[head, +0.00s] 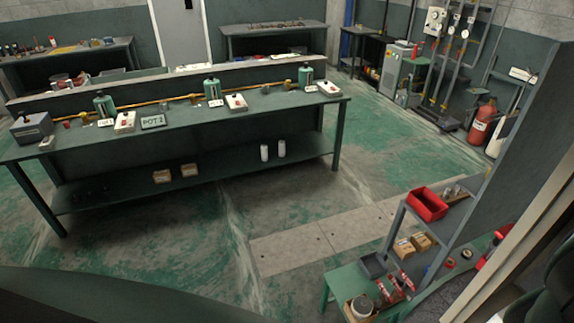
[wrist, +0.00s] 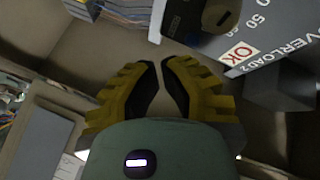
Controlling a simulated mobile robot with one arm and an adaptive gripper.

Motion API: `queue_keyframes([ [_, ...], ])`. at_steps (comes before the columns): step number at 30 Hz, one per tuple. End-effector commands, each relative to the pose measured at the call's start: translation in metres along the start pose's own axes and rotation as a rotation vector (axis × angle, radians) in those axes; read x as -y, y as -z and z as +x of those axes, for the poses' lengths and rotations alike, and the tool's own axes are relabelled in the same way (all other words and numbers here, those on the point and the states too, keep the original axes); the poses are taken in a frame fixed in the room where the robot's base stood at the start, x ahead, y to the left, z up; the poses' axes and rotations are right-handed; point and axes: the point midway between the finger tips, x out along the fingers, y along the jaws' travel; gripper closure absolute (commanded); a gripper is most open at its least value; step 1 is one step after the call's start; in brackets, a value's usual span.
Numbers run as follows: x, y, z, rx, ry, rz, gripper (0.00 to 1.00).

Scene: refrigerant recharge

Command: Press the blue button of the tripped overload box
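In the wrist view, my gripper (wrist: 158,65) has two yellow fingers with black pads. The tips are nearly together with only a thin slit and nothing held between them. A blue-grey overload box (wrist: 265,45) fills the upper right beyond the fingers, tilted in the picture. My gripper is not clearly visible in the head view.
A grey machine (head: 397,70), a red extinguisher (head: 481,126) and a shelf with a red bin (head: 427,204) stand right. The central floor is open.

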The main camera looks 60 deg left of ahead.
Motion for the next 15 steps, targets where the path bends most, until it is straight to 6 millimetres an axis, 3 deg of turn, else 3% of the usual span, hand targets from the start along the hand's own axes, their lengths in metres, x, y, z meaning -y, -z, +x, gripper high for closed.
queue_keyframes([
  [8,0.0,-0.001,-0.002,0.002,0.004,0.0,1.0],
  [15,-0.011,0.008,-0.018,0.001,0.005,-0.002,1.0],
])
